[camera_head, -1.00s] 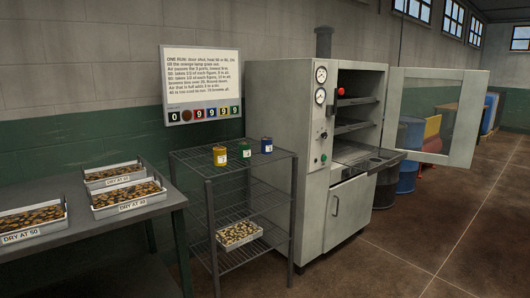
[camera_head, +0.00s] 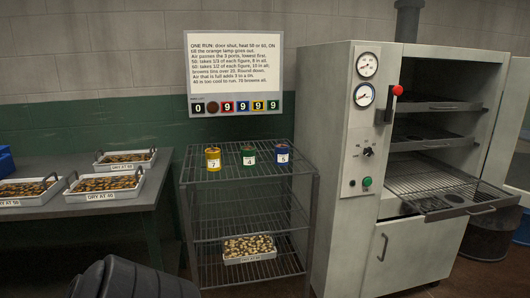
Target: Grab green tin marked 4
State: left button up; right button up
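The green tin (camera_head: 249,156) stands upright on the top wire shelf of the rack and carries a white label reading 4. It is the middle one of 3 tins. A yellow tin (camera_head: 213,158) marked 7 stands to its left, and a blue tin (camera_head: 281,154) marked 5 to its right. The tins stand apart from each other. Neither of my grippers is in view. A dark rounded part, which looks like one of my arm links, shows at the bottom left.
The wire rack (camera_head: 250,174) has a tray of pale pieces (camera_head: 249,256) lower down. An oven cabinet (camera_head: 350,240) stands close on the right, door open, with a shelf (camera_head: 455,209) pulled out. A table (camera_head: 95,212) with several trays is at left. A sign (camera_head: 234,65) hangs behind.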

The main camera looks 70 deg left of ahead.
aim_at(247, 152)
jog(key=u, duration=0.8)
jog(key=i, duration=1.55)
jog(key=u, duration=1.35)
